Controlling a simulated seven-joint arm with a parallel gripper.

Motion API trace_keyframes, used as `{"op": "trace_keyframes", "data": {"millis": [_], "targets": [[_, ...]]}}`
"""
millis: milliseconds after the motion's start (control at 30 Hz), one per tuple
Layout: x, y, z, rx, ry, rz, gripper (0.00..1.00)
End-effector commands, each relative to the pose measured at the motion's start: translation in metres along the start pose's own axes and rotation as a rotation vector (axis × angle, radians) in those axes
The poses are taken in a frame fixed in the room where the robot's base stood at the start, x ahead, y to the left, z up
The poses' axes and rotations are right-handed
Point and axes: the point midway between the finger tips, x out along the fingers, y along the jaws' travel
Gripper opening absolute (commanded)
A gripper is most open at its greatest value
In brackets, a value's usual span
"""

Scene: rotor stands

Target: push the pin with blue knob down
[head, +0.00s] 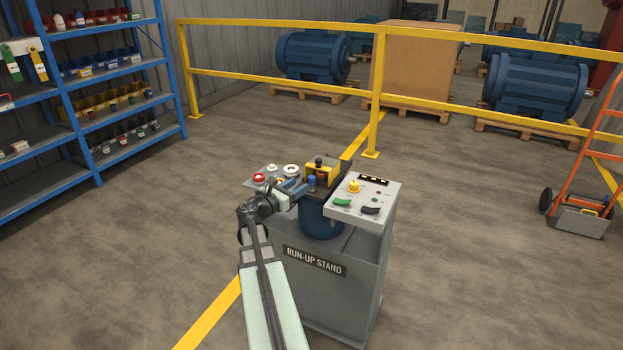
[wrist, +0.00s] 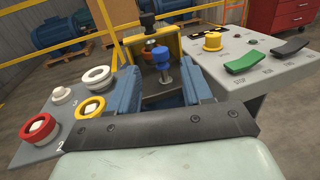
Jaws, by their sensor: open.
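The pin with the blue knob (wrist: 161,56) stands upright in the wrist view, with a short metal stem showing below the knob. In the head view its blue knob (head: 311,179) shows in front of the yellow housing (head: 328,171). My gripper (wrist: 158,73) is open, with one blue finger to the left of the pin and one to the right. The knob shows between the fingers in the picture, apart from both; nothing is held. Whether it lies between them in depth or just beyond them, I cannot tell. In the head view my gripper (head: 294,187) is beside the pin, on its left.
A black knob (wrist: 147,20) rises behind the blue one. The left panel (wrist: 62,113) carries red, yellow and white ring buttons. The right panel (wrist: 262,66) has a yellow knob, a green rocker and a black rocker. A yellow rail (head: 280,75) stands behind the stand (head: 340,280).

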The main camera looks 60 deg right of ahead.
Motion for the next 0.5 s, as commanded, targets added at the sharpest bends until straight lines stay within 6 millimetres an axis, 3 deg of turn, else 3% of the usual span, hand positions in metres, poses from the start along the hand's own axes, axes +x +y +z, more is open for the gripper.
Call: {"op": "trace_keyframes", "data": {"millis": [200,500], "targets": [[0.040,0.001,0.000,0.001,-0.001,-0.002,0.50],[0.073,0.000,0.000,0.001,0.000,-0.001,0.50]]}}
